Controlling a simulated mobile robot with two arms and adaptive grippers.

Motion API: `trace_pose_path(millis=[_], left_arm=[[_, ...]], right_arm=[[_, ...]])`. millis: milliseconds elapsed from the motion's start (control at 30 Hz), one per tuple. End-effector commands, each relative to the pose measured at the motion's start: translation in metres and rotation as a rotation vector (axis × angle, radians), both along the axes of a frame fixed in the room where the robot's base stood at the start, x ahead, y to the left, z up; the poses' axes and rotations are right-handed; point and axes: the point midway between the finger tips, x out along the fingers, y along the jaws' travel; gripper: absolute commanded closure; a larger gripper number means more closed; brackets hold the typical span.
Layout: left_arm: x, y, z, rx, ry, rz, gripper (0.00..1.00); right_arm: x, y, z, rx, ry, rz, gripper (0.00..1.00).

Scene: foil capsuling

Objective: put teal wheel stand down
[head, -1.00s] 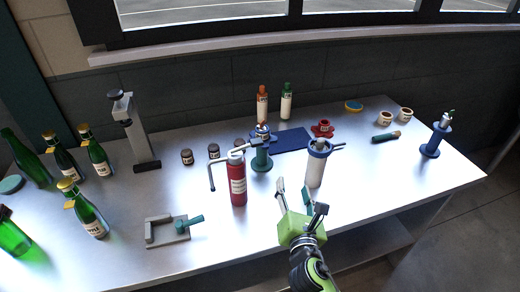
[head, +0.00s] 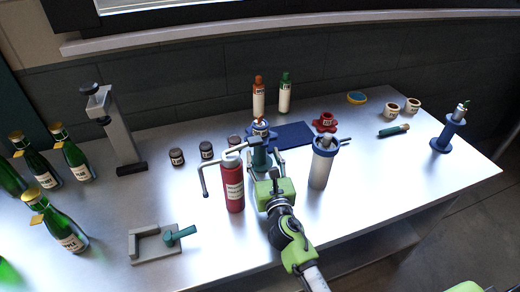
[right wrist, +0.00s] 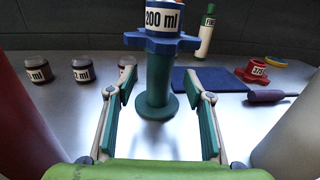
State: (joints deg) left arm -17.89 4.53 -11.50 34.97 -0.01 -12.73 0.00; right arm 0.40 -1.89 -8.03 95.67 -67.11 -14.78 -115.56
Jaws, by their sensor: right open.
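The teal wheel stand (head: 259,156) stands upright on the metal table, behind the red bottle and to the left of a grey-white cylinder. A blue star wheel labelled 200 ml (right wrist: 160,40) sits on top of it in the right wrist view, where the stand's teal post (right wrist: 157,80) and round base also show. My right gripper (head: 265,172) is open just in front of the stand. In the right wrist view its two fingers (right wrist: 161,92) reach forward on either side of the post, with a gap on each side. My left gripper is out of view.
The red bottle (head: 233,188) with a bent handle stands close on the left. The grey-white cylinder (head: 321,168) stands close on the right. A blue mat (head: 294,135) lies behind the stand. Several dark jars (head: 206,150) stand to the left. The front right of the table is clear.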

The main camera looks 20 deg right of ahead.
Motion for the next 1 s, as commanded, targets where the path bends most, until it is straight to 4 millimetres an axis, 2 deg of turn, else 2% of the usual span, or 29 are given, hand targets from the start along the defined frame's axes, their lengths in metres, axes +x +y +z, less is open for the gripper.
trace_pose_path(millis=[100, 200, 400, 700, 767, 900, 1000], left_arm=[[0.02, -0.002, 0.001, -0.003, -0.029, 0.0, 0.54], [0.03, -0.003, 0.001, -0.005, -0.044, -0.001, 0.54], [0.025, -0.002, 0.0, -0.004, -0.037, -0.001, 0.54], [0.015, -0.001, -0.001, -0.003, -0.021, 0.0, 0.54], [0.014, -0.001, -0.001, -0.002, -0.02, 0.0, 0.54], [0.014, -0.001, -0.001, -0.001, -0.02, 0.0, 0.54], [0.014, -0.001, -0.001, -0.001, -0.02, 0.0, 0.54]], right_arm=[[0.009, -0.001, -0.001, 0.002, 0.0, -0.001, 0.52], [0.023, -0.002, -0.002, 0.004, 0.0, -0.002, 0.52], [0.048, -0.004, -0.003, 0.002, 0.0, 0.0, 0.52], [0.052, -0.005, -0.003, 0.001, 0.0, 0.0, 0.52], [0.052, -0.005, -0.003, 0.001, 0.0, 0.0, 0.65], [0.052, -0.005, -0.003, 0.002, 0.0, 0.0, 1.0], [0.053, -0.004, 0.0, 0.002, -0.005, 0.001, 1.0]])
